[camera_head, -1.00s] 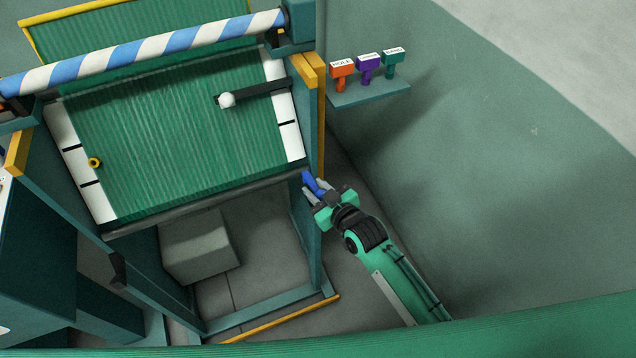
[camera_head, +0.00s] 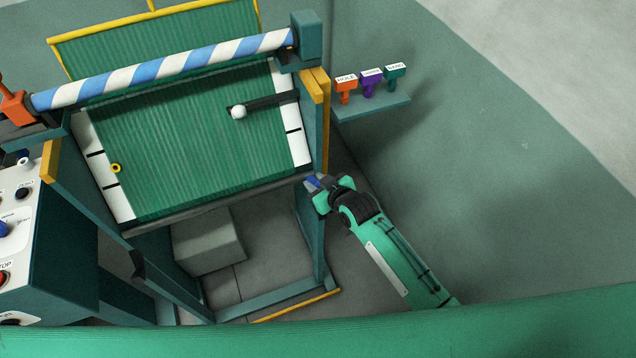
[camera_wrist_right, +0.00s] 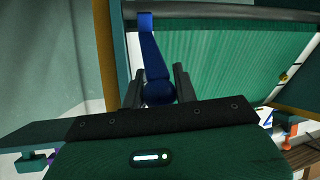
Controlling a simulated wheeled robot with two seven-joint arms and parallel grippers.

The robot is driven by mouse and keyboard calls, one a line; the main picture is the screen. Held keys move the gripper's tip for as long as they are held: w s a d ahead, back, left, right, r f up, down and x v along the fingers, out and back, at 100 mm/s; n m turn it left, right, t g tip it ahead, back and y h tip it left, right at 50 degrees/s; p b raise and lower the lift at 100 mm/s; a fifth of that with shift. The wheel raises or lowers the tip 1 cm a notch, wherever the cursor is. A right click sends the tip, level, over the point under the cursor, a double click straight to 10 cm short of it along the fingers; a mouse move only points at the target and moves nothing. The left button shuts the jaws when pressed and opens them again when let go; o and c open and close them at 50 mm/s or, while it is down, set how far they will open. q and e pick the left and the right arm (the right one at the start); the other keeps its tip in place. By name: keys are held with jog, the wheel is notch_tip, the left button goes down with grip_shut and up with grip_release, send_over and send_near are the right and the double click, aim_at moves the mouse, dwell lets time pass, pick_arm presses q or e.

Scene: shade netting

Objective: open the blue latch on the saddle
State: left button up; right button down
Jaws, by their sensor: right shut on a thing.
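The blue latch (camera_head: 312,182) is at the right post of the frame, by the lower right corner of the green netting. In the right wrist view, the blue lever (camera_wrist_right: 152,50) reaches down from a grey bar to a round blue knob (camera_wrist_right: 160,92). My right gripper (camera_head: 319,186) is shut on the latch; in the wrist view its dark fingers (camera_wrist_right: 160,86) stand on both sides of the knob. In the head view the gripper hides much of the latch. I cannot make out the saddle itself clearly. My left gripper is not in view.
A blue-and-white striped roller (camera_head: 170,68) crosses the top of the frame. A shelf (camera_head: 372,108) with orange, purple and green labelled tools stands to the right. A control box (camera_head: 50,260) with knobs is at the left. A grey block (camera_head: 208,242) lies under the frame.

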jog(key=shift+w+r, duration=0.15)
jog(key=shift+r, duration=0.05)
jog(key=c, duration=1.1)
grip_release()
jog(key=shift+c, duration=0.2)
jog(key=shift+o, duration=0.2)
jog(key=shift+w+f, duration=0.1)
jog(key=shift+f, duration=0.05)
jog(key=b+v, duration=0.3)
jog(key=v, duration=1.1)
jog(key=shift+a, duration=0.1)
